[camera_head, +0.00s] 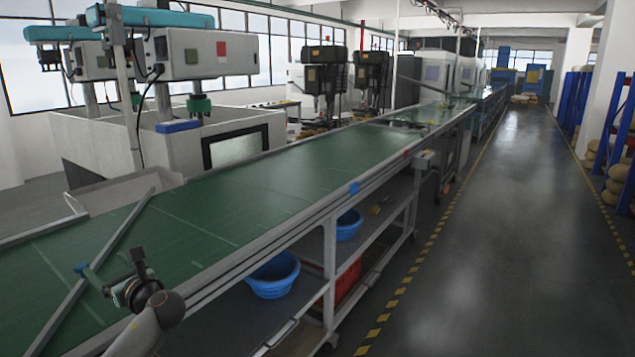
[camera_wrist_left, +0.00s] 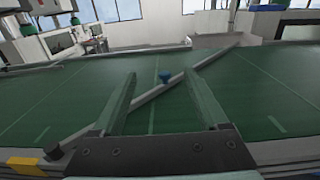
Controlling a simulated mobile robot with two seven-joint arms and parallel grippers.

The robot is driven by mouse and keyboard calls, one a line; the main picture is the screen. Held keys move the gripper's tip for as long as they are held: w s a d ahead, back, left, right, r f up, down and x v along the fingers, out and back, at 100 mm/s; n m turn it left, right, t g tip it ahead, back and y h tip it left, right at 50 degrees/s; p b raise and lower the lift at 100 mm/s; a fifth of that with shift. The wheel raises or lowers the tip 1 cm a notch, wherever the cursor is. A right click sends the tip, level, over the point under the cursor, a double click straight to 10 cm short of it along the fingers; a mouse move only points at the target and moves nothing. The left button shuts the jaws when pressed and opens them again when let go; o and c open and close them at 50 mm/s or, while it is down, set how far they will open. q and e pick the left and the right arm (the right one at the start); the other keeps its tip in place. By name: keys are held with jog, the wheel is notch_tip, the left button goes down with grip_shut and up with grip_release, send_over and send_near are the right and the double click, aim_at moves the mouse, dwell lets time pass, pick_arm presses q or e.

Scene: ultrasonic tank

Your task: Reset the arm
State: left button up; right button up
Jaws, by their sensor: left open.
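My left arm comes in at the lower left of the head view. Its gripper (camera_head: 92,279) is over the near edge of the green conveyor belt (camera_head: 235,205). In the left wrist view the two green fingers of the gripper (camera_wrist_left: 165,95) stand wide apart, with nothing between them but the belt and a diagonal metal bar (camera_wrist_left: 150,94) beyond. A small blue knob (camera_wrist_left: 164,77) shows on that bar. My right gripper is not in view.
Blue basins (camera_head: 272,274) sit on the shelf under the belt. White machines (camera_head: 215,60) stand behind the belt. The grey floor aisle (camera_head: 500,220) to the right is clear. Blue racks (camera_head: 618,130) stand at the far right.

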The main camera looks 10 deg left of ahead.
pick_arm(q)
jog(key=s+d+f+t+h, duration=0.1)
jog(key=d+f+h, duration=0.25)
jog(key=f, duration=0.45)
jog(key=d+f+t+h, duration=0.1)
jog(key=d+f+h, duration=0.1)
jog(key=d+f, duration=0.4)
jog(key=s+d+f+n+h+b, duration=0.1)
jog(key=s+d+f+n+h, duration=0.1)
jog(key=s+d+f+h, duration=0.3)
jog(key=s+d+f+n, duration=0.2)
jog(key=d+f, duration=0.1)
jog(key=f, duration=0.4)
jog(key=s+d+f+n+h+b, duration=0.1)
jog(key=s+d+f+n+h, duration=0.3)
jog(key=f, duration=0.3)
jog(key=s+d+f+n+h, duration=0.2)
jog(key=s+d+n, duration=0.4)
jog(key=s, duration=0.3)
jog(key=s+d+f+n+h, duration=0.2)
jog(key=s+d+n, duration=0.5)
jog(key=s, duration=0.2)
jog(key=shift+d+f, duration=0.15)
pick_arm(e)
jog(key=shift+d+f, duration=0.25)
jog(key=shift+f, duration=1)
pick_arm(q)
jog(key=shift+c, duration=0.4)
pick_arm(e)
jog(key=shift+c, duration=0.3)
